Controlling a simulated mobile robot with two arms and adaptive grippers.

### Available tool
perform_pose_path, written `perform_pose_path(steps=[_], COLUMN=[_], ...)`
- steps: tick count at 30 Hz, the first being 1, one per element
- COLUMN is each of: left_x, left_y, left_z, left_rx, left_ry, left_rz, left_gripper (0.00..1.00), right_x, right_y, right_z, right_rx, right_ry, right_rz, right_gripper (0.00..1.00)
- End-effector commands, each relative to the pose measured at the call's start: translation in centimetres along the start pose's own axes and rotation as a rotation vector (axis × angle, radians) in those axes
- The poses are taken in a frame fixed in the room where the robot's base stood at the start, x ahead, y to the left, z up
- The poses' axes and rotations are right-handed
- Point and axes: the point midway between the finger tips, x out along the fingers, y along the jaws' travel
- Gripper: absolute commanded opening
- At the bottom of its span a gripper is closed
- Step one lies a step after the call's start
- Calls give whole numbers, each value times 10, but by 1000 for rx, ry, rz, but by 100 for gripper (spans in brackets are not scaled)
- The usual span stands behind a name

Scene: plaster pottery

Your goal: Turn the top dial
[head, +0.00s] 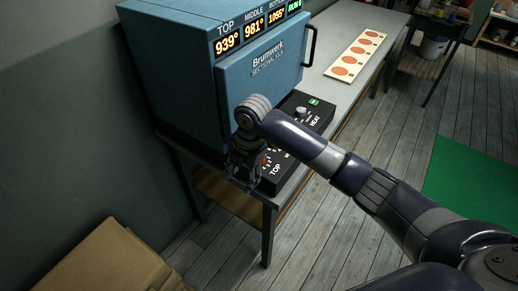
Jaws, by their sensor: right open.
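The blue kiln (180,70) stands on a grey table, with its displays reading TOP 939°, MIDDLE 981° and a bottom value near 1055°. A black control panel (318,117) lies in front of the kiln door. The panel's near end is marked TOP, and its far end is marked HEAT beside a light-coloured knob (301,111). My right gripper (246,180) is open and points down at the TOP end of the panel. The gripper and wrist hide most of the top dial there, so I cannot tell whether the fingers touch it. My left gripper is not in view.
A pale board with several orange discs (357,54) lies on the table (343,22) to the right of the kiln. The kiln's door handle (310,45) sticks out above the panel. Cardboard (108,260) stands at the lower left, and a green mat (470,175) lies on the floor.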

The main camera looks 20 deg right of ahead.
Motion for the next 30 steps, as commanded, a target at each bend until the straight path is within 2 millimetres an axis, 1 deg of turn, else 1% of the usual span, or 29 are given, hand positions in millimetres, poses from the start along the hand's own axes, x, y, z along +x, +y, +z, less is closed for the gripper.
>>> perform_pose_path(steps=[1, 3, 6, 9, 12, 15, 17, 20, 23, 30], left_x=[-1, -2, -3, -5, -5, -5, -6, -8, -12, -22], left_y=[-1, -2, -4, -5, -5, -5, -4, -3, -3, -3], left_z=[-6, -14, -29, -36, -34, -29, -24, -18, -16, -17], left_rx=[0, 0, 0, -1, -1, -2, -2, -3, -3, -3], left_ry=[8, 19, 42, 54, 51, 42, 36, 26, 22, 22], left_rz=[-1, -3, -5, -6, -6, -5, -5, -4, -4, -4], left_gripper=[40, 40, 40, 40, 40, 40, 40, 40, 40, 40], right_x=[-19, -40, -69, -95, -114, -126, -128, -124, -110, -65], right_y=[7, 12, 17, 20, 22, 22, 22, 21, 18, 13], right_z=[13, 26, 44, 57, 67, 72, 74, 75, 76, 80], right_rx=[-62, -151, -257, -342, -400, -434, -446, -451, -451, -450], right_ry=[-21, -36, -52, -61, -64, -64, -63, -62, -61, -62], right_rz=[-14, -41, -77, -107, -127, -139, -143, -146, -148, -146], right_gripper=[50, 50, 50, 50, 50, 50, 50, 50, 50, 50])
